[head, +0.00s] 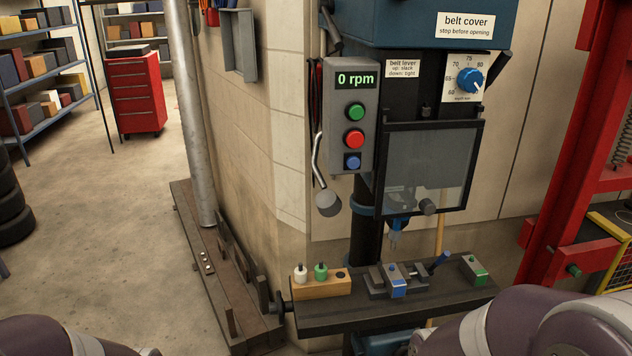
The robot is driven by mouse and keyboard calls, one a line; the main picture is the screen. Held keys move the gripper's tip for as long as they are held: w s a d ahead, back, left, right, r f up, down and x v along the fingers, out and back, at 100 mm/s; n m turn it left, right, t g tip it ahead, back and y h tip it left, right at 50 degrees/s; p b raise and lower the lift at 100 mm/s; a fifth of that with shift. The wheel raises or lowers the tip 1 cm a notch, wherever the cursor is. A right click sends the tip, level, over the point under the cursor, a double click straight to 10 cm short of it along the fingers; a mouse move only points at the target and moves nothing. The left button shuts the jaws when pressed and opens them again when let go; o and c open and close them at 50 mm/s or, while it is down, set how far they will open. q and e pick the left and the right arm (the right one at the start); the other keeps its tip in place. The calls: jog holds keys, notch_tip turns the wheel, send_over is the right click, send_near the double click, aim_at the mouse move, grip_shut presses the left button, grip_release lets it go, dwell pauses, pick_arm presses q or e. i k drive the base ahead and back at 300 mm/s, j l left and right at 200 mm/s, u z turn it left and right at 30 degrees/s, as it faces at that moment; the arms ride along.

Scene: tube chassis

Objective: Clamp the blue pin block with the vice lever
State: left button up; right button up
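The blue pin block (396,286) sits in the small grey vice (375,280) on the drill press table, with a pale top and a blue front. Whether the jaws touch it I cannot tell. Only parts of my arms show at the lower left and lower right edges. Both my grippers are out of view.
The dark press table (362,316) also carries a wooden holder (321,289) with white and green pieces, and a green-fronted block (474,274). The chuck (395,232) hangs above the vice, below a clear guard (428,170). A red frame (570,150) stands right.

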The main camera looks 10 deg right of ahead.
aim_at(429, 270)
jog(key=k+l, duration=0.1)
jog(key=l, duration=1.1)
jog(key=k+l+u, duration=0.1)
jog(key=l, duration=0.45)
jog(key=k+l, duration=0.15)
jog(key=l, duration=0.45)
